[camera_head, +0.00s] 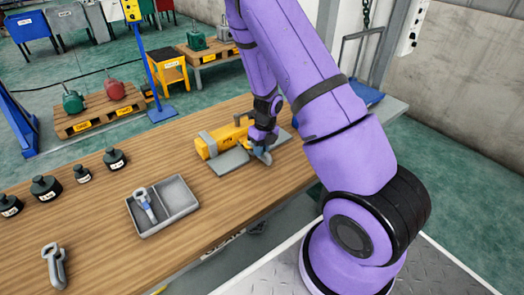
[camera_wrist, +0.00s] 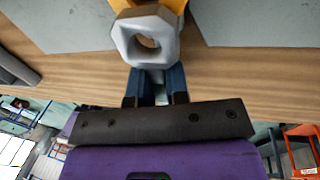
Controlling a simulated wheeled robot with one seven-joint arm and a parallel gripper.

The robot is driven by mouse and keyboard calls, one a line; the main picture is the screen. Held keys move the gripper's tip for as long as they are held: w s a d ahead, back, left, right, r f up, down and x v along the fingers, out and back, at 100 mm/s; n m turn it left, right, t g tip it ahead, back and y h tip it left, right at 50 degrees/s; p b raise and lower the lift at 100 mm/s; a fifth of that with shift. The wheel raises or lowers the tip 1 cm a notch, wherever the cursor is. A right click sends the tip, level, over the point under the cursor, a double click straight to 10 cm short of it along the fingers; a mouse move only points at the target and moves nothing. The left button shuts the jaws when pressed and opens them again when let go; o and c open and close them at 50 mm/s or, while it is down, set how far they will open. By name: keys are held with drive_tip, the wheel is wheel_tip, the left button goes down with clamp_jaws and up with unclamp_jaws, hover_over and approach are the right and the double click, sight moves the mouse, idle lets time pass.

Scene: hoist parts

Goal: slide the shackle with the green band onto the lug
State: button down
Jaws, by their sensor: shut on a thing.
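My gripper (camera_head: 262,150) is shut on a grey shackle (camera_wrist: 125,38) at the right end of the yellow hoist part (camera_head: 222,138). Yellow of the hoist part (camera_wrist: 176,5) shows right behind the eye. The lug cannot be made out clearly, and I cannot tell whether the shackle is around it or only beside it.
Flat grey plates (camera_head: 229,162) lie under the yellow part. A grey two-compartment tray (camera_head: 180,196) holds a blue-banded shackle (camera_head: 146,204). Another grey shackle (camera_head: 54,266) lies at the front left. Several black weights (camera_head: 46,188) stand at left. The wood between is clear.

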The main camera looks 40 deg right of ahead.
drive_tip(key=shift+w, duration=1.1)
drive_tip(key=c, duration=1)
unclamp_jaws()
drive_tip(key=shift+c, duration=0.2)
wheel_tip(320, 180, up, 11)
drive_tip(key=d, duration=0.2)
drive_tip(key=shift+w+f, duration=0.15)
drive_tip(key=shift+w, duration=0.1)
